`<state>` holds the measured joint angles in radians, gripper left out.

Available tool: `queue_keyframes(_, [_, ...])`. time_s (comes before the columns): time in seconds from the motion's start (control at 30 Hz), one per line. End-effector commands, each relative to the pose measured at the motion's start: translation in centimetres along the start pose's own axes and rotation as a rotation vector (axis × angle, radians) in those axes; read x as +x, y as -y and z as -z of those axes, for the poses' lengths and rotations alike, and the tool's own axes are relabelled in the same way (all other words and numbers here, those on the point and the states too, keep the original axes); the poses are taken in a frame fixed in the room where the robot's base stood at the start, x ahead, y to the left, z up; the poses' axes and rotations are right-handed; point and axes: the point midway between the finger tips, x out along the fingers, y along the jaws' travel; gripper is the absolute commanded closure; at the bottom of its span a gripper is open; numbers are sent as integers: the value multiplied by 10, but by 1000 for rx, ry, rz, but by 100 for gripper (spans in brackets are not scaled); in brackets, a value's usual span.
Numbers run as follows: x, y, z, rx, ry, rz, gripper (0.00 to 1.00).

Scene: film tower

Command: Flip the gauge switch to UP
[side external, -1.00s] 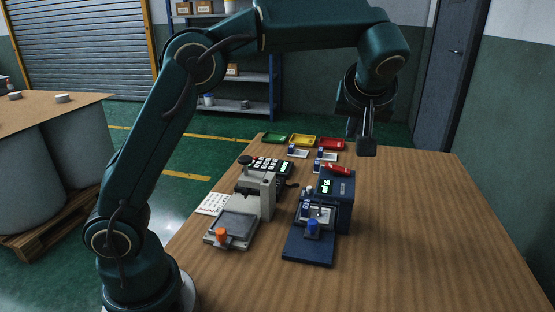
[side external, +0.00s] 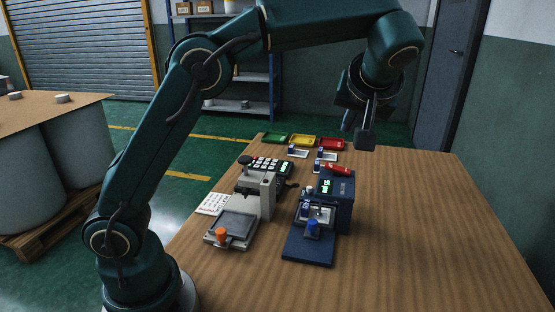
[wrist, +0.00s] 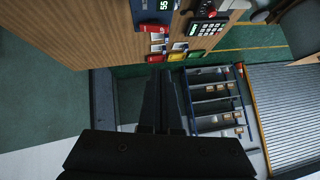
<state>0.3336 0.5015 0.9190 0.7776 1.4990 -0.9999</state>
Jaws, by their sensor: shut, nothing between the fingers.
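The dark blue gauge (side external: 345,195) stands on the table with a lit green display (side external: 327,187) and a red lever-like part (side external: 337,170) on top. In the wrist view the gauge (wrist: 150,12) is at the top edge, with the red part (wrist: 153,27) showing. I cannot tell for sure which part is the switch or how it is set. A blue knob (side external: 313,225) sits at the gauge's front. My gripper (side external: 366,142) is shut and empty in the air, above and right of the gauge, touching nothing. Its fingers (wrist: 161,100) point toward the table's far edge in the wrist view.
A grey press (side external: 262,193) with an orange knob (side external: 221,234) stands left of the gauge. Green (side external: 275,138), yellow (side external: 303,140) and red (side external: 331,144) trays line the back edge. The table's right side is clear.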

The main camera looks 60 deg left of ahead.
Motion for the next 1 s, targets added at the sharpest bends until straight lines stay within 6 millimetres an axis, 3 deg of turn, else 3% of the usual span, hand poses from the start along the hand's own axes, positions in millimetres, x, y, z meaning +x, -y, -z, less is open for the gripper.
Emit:
queue_keyframes(0.27, [20, 1, 0, -1, 2, 4, 100])
queue_keyframes(0.7, [106, 1, -4, 1, 4, 3, 100])
queue_keyframes(1.0, [126, 0, -26, 0, 1, 0, 100])
